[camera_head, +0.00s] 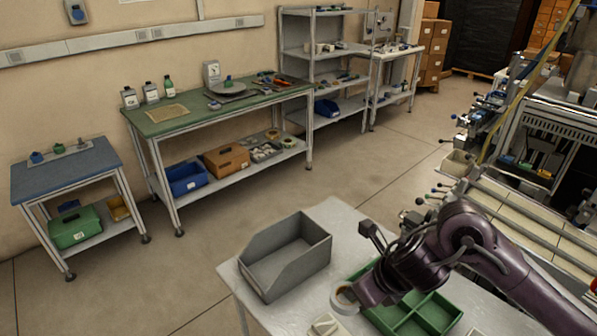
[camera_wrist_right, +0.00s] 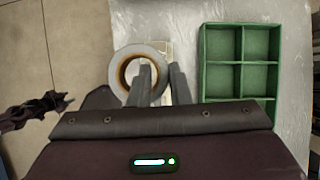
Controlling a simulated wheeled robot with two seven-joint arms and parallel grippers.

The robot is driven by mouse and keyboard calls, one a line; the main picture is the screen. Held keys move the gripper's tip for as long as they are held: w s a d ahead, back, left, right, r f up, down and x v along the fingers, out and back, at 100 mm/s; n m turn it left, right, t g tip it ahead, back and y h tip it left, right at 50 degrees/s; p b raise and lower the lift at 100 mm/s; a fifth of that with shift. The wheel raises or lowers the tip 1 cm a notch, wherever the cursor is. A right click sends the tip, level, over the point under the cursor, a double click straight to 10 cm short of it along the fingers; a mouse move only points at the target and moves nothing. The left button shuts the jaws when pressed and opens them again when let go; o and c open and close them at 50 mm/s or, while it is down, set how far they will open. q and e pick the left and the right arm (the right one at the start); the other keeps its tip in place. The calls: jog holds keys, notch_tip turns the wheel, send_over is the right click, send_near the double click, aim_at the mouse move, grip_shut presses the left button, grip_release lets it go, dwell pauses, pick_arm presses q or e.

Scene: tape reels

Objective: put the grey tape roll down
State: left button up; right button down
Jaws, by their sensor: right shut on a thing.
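The grey tape roll (camera_head: 344,298), a pale ring with a brown core, is at the tip of my right gripper (camera_head: 352,296) in the head view. The right wrist view shows the roll (camera_wrist_right: 124,62) face-on, with one finger of my right gripper (camera_wrist_right: 162,74) over its hole and the other beside its right side. The gripper is shut on the roll's wall. The roll is over the light table (camera_head: 345,222), between the grey bin and the green tray. I cannot tell its exact height above the table. My left gripper is not seen.
An open grey bin (camera_head: 287,272) stands left of the roll. A divided green tray (camera_head: 449,305) lies to the right, and its visible compartments (camera_wrist_right: 222,42) look empty. A small pale object (camera_head: 325,326) lies close to the roll. Some bare tabletop shows behind the tray.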

aim_at(333, 305)
jog(key=a+m, duration=0.1)
jog(key=s+a+m+h, duration=0.1)
jog(key=a+m, duration=0.1)
jog(key=a, duration=0.1)
jog(key=shift+s+f+t+h, duration=0.3)
jog(key=shift+s+f+t, duration=0.05)
jog(key=shift+f+t, duration=0.05)
jog(key=shift+s+a+f+m+h+b, duration=0.15)
jog(key=shift+s+a+m+h+b, duration=0.2)
jog(key=shift+a+m, duration=0.3)
jog(key=s+f+m+g+h+b, duration=0.1)
jog(key=s+f+m+g+h, duration=0.2)
jog(key=m, duration=0.6)
jog(key=s+f+m+g+h+b, duration=0.1)
jog(key=s+m+h, duration=0.25)
jog(key=m, duration=0.65)
jog(key=d+r+m+g+y+b, duration=0.1)
jog(key=d+m+g+y, duration=0.4)
jog(key=m, duration=1.5)
jog(key=d+r+g, duration=0.1)
jog(key=d+g, duration=0.1)
jog(key=d, duration=0.2)
jog(key=shift+w+d+r+g, duration=0.15)
jog(key=shift+w+r+g, duration=0.05)
jog(key=shift+w+g, duration=0.15)
